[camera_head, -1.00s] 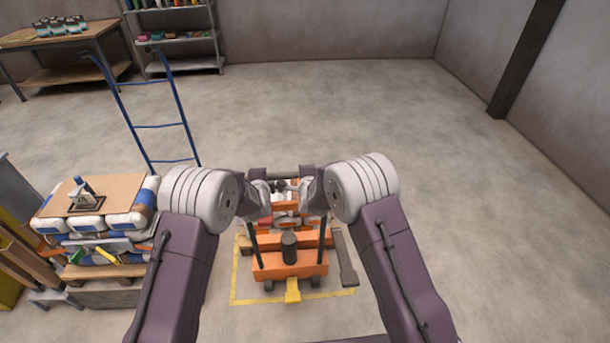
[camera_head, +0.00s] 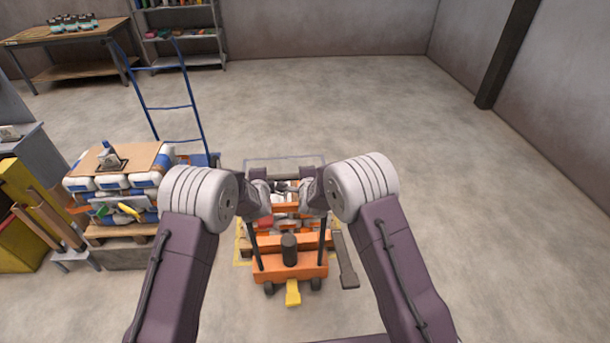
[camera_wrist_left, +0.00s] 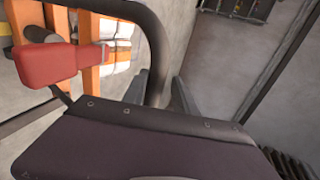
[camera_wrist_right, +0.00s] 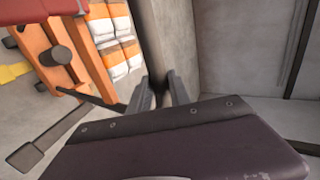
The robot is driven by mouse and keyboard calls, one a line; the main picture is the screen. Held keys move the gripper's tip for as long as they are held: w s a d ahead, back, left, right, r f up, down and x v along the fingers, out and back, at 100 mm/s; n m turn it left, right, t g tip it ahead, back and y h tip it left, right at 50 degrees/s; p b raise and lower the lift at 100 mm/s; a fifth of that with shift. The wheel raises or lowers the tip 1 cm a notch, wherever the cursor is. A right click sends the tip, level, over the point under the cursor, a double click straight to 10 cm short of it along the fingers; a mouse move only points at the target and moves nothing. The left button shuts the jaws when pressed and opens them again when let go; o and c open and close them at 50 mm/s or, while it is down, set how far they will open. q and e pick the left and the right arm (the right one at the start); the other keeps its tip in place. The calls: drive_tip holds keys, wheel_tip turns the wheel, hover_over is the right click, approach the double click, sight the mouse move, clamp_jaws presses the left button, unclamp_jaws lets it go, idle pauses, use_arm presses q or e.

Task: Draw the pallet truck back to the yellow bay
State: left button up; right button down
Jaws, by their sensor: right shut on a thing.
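The orange pallet truck (camera_head: 290,265) stands below my arms in the head view, with a loaded pallet partly hidden behind it. My right gripper (camera_wrist_right: 160,92) is shut on the truck's dark handle. My left gripper (camera_wrist_left: 168,98) is at the dark curved handle bar (camera_wrist_left: 157,45), where its grip is largely hidden. In the head view, both grippers, left (camera_head: 264,196) and right (camera_head: 312,196), are side by side above the truck. Yellow bay lines (camera_head: 238,252) show on the floor beside the pallet. The truck's wheels and yellow front piece (camera_head: 293,293) are nearer to me than the visible line.
A sack-laden pallet (camera_head: 110,230) stands close on the left, beside a blue hand truck (camera_head: 165,107). A yellow and grey machine (camera_head: 30,200) is at the left edge. A workbench (camera_head: 65,40) and shelf (camera_head: 180,45) stand at the back. Floor (camera_head: 430,180) to the right is clear.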

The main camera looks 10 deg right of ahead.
use_arm(q)
drive_tip(key=shift+r, duration=0.25)
use_arm(e)
drive_tip(key=shift+w+r, duration=0.2)
drive_tip(key=shift+r, duration=0.35)
drive_tip(key=shift+x, duration=0.95)
drive_tip(key=c, duration=1.5)
unclamp_jaws()
drive_tip(key=shift+r, duration=0.1)
use_arm(q)
drive_tip(key=s+r, duration=0.1)
drive_tip(key=r, duration=0.1)
drive_tip(key=s+r, duration=0.3)
drive_tip(key=r, duration=0.1)
drive_tip(key=shift+s, duration=0.2)
use_arm(e)
drive_tip(key=shift+o, duration=1.3)
